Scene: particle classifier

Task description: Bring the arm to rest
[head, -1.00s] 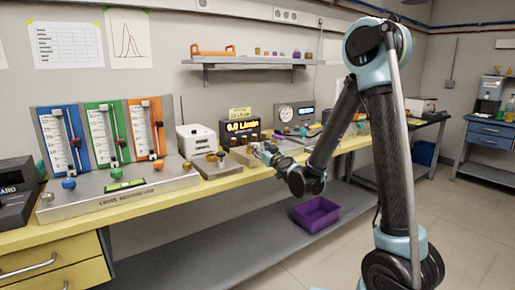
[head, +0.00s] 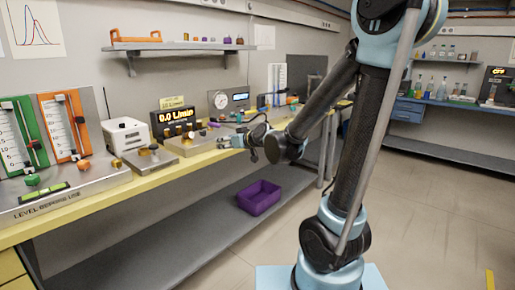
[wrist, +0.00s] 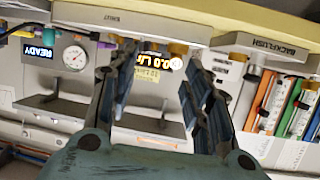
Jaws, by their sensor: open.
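My gripper (head: 224,143) is at the end of my arm, in front of the yellow workbench edge (head: 95,205). In the wrist view my gripper (wrist: 160,85) shows two dark fingers standing apart, with nothing between them. The picture there is upside down, with the bench edge at the top. Behind the fingers is the display box reading 0.0 L/min (head: 172,121).
On the bench stand a green gauge panel (head: 24,130), an orange gauge panel (head: 66,125) and a white box (head: 126,135). A wall shelf (head: 185,47) hangs above. A purple bin (head: 259,197) sits on the lower shelf. Open floor lies at right.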

